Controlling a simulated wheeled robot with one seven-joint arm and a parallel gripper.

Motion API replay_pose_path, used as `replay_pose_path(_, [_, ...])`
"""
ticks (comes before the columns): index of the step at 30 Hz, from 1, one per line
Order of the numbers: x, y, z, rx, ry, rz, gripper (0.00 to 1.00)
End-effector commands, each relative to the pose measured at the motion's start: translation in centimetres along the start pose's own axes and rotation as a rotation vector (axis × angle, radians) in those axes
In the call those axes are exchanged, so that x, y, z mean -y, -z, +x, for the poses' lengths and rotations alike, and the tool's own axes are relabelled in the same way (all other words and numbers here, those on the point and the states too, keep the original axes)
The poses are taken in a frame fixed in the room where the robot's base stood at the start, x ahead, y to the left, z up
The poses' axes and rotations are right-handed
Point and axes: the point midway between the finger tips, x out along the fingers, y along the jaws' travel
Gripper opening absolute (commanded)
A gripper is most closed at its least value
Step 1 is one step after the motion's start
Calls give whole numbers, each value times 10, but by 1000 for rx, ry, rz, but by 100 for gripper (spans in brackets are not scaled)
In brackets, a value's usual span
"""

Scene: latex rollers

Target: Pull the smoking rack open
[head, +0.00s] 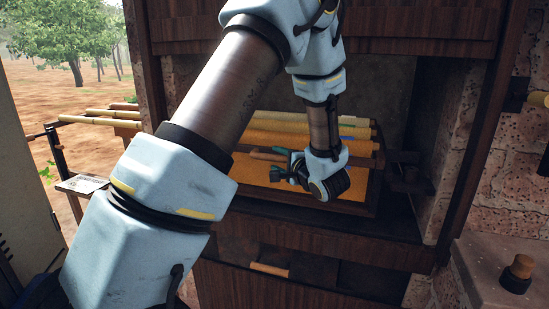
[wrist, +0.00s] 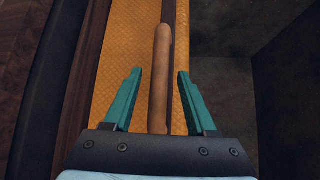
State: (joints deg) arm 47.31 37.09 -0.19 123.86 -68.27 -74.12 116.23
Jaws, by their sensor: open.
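The smoking rack (head: 372,197) is a dark wooden frame with orange-yellow sheets, sitting in the recess of a brick and wood smoker. Its bar-shaped light wooden handle (head: 263,156) shows just left of my gripper (head: 279,168). In the wrist view, the handle (wrist: 160,75) runs lengthwise between the two green fingers of my gripper (wrist: 158,85), over an orange sheet. The fingers are open, with a gap on each side of the handle. My wrist and forearm hide part of the rack in the head view.
A lower compartment has a light wooden handle (head: 269,269). Dark brackets (head: 408,180) stand right of the rack. A brick ledge with a wooden knob (head: 521,267) is at the lower right. Yellow rollers (head: 112,115) lie outside at the left, near open ground.

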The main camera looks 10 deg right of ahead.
Motion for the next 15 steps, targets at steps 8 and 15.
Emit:
replay_pose_path(8, [0,0,20,-2,-1,0,57])
replay_pose_path(15, [0,0,21,-2,-1,0,57])
